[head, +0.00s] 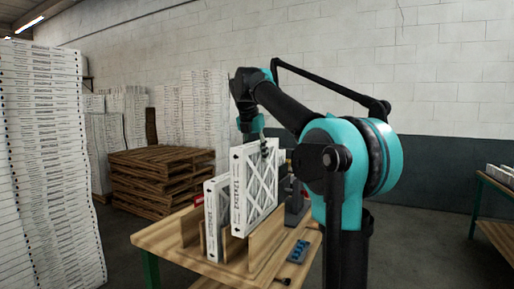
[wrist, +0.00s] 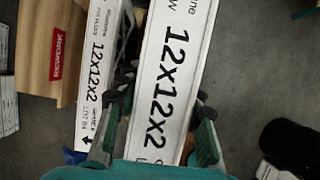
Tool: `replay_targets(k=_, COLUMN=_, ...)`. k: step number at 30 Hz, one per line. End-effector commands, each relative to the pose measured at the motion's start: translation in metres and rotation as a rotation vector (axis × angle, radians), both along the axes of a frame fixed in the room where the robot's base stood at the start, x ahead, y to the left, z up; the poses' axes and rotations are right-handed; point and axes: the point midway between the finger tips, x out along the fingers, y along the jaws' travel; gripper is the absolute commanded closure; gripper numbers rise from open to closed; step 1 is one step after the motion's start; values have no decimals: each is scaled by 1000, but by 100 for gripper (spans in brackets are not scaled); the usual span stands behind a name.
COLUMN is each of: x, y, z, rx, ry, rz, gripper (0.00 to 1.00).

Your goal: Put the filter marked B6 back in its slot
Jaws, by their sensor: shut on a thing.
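My gripper (head: 263,146) is shut on the top of a white filter (head: 254,195) with a criss-cross face. In the wrist view my gripper's fingers (wrist: 162,106) sit on both sides of this filter (wrist: 172,70), whose edge reads 12x12x2. Its lot mark is cut off, so I cannot read B6. A second filter (wrist: 97,65), marked LOT B4, stands to its left; it also shows in the head view (head: 216,222).
The wooden rack (head: 262,246) has upright dividers on a wooden table (head: 160,235). A red REWORK label (wrist: 59,53) is on a wooden panel at left. A blue item (head: 298,252) lies at the table's right. Pallets (head: 160,180) and filter stacks (head: 45,170) stand behind and left.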

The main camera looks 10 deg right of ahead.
Motion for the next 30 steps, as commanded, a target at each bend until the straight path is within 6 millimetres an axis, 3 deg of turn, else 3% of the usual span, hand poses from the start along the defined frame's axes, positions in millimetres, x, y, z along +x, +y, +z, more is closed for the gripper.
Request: replay_targets(k=30, x=0, y=0, z=-105, rx=0, ry=0, rz=0, gripper=100)
